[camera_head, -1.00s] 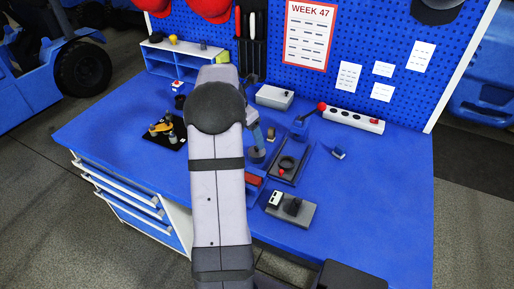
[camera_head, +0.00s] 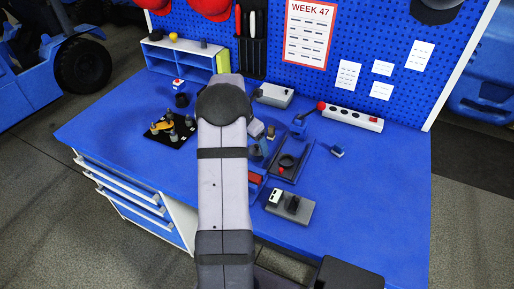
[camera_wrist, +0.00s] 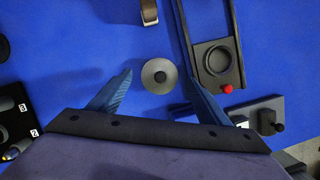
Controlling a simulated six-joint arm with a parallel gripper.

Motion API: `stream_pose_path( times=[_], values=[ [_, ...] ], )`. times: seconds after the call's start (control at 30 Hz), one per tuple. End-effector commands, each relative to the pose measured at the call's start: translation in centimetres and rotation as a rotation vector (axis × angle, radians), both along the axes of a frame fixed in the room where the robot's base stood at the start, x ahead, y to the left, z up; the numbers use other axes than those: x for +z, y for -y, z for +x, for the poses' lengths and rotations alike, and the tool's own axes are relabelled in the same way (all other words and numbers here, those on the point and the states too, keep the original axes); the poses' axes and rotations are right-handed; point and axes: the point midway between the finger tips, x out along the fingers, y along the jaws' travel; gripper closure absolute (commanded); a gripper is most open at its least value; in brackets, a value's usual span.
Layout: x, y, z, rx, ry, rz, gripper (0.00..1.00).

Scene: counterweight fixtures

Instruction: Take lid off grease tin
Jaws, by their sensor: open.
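The grease tin (camera_wrist: 160,77) shows in the wrist view as a small round grey top with a dark knob at its centre, seen from above. The lid appears to be on it. My gripper (camera_wrist: 158,80) is open, with one blue finger on the left of the tin and the other on the right. A strip of blue bench shows between the tin and the left finger; the right finger is closer. I cannot tell the height of the fingertips above the tin. In the head view my arm hides most of this area.
Right of the tin is a dark fixture (camera_wrist: 237,80) with a round ring and a red knob. A grey block (camera_head: 289,208) with a black knob sits nearer the front. A black plate (camera_head: 170,129) with small parts lies left.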

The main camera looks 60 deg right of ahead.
Motion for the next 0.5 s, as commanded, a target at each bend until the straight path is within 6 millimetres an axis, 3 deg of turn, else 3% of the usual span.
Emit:
stream_pose_path(
  times=[0.37,0.4,0.5],
  values=[
    [-1.13,0.34,-0.15,-0.001,0.001,-0.001,0.29],
    [-1.12,0.33,-0.15,-0.001,0.001,-0.001,0.32],
    [-1.12,0.32,-0.15,-0.001,0.001,-0.001,0.56]
  ],
)
